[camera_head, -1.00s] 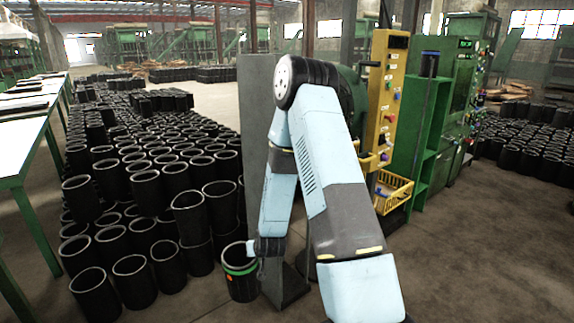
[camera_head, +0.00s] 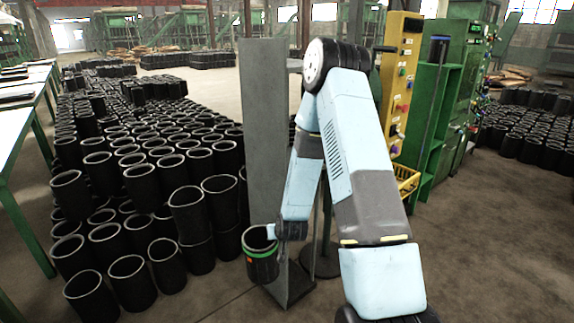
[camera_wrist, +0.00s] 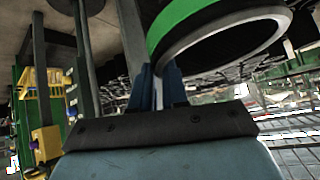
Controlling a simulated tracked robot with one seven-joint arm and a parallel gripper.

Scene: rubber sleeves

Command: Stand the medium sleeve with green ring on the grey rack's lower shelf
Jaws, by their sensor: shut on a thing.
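The black sleeve with the green ring (camera_head: 262,265) hangs in my gripper (camera_head: 276,232), low and in front of the grey rack (camera_head: 264,120), with its open mouth up and slightly tilted. My gripper is shut on the sleeve's wall near its rim. The wrist view shows the sleeve close up (camera_wrist: 190,28), with the two blue fingers (camera_wrist: 163,85) at its wall. The rack's tall grey side panel shows, and a low grey plate (camera_head: 291,285) lies at its foot, just right of the sleeve. My arm hides much of the rack's inside.
Many black sleeves (camera_head: 130,275) stand packed and stacked to the left, close to the held one. A green shelf unit (camera_head: 432,130), a yellow control panel (camera_head: 400,75) and a yellow basket (camera_head: 405,180) stand to the right. The floor at the front right is clear.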

